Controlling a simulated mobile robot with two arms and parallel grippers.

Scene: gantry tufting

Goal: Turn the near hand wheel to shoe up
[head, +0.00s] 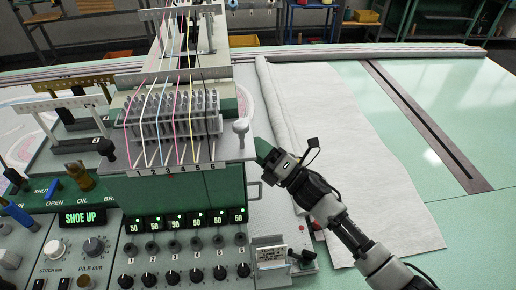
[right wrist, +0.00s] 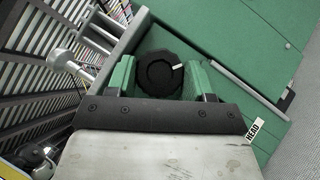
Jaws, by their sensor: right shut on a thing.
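My right gripper (head: 263,148) reaches in from the lower right in the head view, at the right side of the green machine head. In the right wrist view its two green fingers stand on either side of a round black hand wheel (right wrist: 160,76) and are shut on it. The wheel has a white mark on its face, pointing to the right and slightly up. In the head view the gripper hides the wheel. A display (head: 82,218) on the machine panel reads "SHOE UP". My left gripper is not in view.
A silver ball-topped post (head: 240,132) stands close beside my right gripper. A label (right wrist: 254,132) reads "HEAD". A numbered thread rack (head: 175,115) stands above the panel. White cloth (head: 340,140) lies on the green table (head: 450,215) to the right, with a dark slotted rail (head: 425,125) beyond.

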